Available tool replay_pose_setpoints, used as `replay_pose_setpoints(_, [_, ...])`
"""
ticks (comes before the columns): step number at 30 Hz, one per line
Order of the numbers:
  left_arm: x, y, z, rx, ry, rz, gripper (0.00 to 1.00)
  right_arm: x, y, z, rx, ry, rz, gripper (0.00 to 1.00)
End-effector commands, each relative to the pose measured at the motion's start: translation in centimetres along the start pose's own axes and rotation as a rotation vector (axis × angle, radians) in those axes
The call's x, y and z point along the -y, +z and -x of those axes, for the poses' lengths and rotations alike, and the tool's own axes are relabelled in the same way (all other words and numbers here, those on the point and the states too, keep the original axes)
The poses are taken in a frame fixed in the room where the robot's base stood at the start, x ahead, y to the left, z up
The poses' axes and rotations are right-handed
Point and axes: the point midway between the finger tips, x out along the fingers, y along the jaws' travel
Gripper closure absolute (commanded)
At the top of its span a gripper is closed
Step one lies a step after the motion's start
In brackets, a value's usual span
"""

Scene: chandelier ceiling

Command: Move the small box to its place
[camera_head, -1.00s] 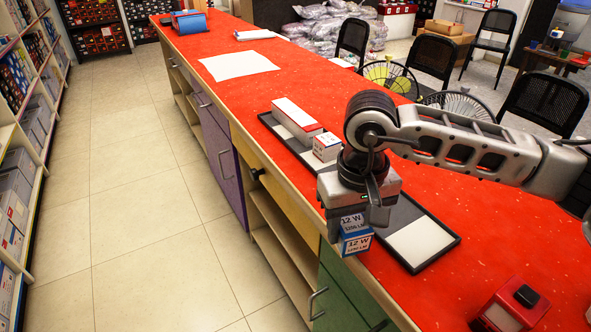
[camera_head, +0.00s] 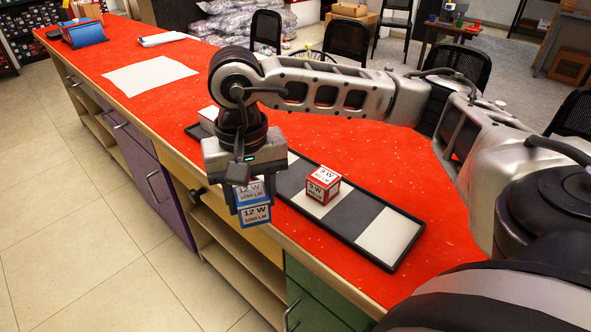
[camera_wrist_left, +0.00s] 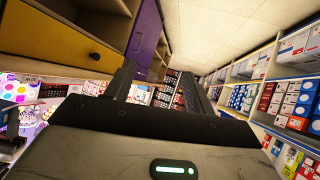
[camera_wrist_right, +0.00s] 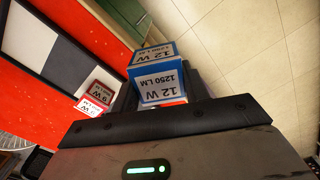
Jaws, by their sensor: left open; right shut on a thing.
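A small blue-and-white box marked 12 W (camera_head: 256,214) is held in my right gripper (camera_head: 248,186), shut on it, at the counter's front edge in the head view. The box also shows between the fingers in the right wrist view (camera_wrist_right: 158,80). A long black-rimmed tray (camera_head: 395,264) with dark and white sections lies on the counter behind the gripper. A red-and-white 9 W box (camera_head: 322,184) stands on the tray, right of the gripper. The gripper hides part of the tray. My left gripper (camera_wrist_left: 158,92) shows only in the left wrist view, open and empty.
A partly hidden white box (camera_head: 208,115) is behind my right gripper. A white sheet (camera_head: 152,75) and a blue item (camera_head: 84,34) lie farther along the red counter (camera_head: 300,140). Chairs stand behind it. Tiled floor (camera_head: 60,230) is clear in front. Shelves (camera_wrist_left: 285,90) show in the left wrist view.

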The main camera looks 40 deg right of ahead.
Motion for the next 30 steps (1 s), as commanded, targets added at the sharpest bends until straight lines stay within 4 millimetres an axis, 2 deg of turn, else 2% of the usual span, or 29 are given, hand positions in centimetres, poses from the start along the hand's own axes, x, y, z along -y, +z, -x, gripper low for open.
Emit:
replay_pose_setpoints(1, [0.0, 0.5, -0.1, 0.005, 0.001, 0.003, 0.46, -1.4, -0.2, 0.9, -0.003, -0.002, -0.135, 0.78])
replay_pose_setpoints(6, [-0.1, 0.8, -0.3, 0.002, 0.006, 0.012, 0.46, -5.2, 0.1, 4.1, -0.004, -0.004, -0.582, 0.78])
replay_pose_setpoints(12, [-0.2, 0.3, -0.3, -0.015, 0.011, 0.020, 0.46, -8.2, 1.0, 6.6, -0.012, -0.003, -0.939, 0.78])
replay_pose_setpoints(17, [-0.2, 0.1, -0.3, -0.022, 0.012, 0.022, 0.46, -9.2, 1.0, 7.2, -0.015, -0.001, -1.054, 0.78])
replay_pose_setpoints(20, [-0.2, 0.0, -0.2, -0.022, 0.012, 0.023, 0.46, -9.5, -0.3, 6.7, -0.013, -0.001, -1.072, 0.78])
replay_pose_setpoints(29, [-0.1, -0.3, -0.1, -0.017, 0.006, 0.015, 0.46, -10.8, -7.6, 3.6, -0.013, -0.001, -1.070, 0.78])
replay_pose_setpoints(30, [-0.1, -0.2, -0.1, -0.015, 0.005, 0.014, 0.46, -11.0, -8.3, 2.7, -0.011, 0.002, -1.069, 0.78])
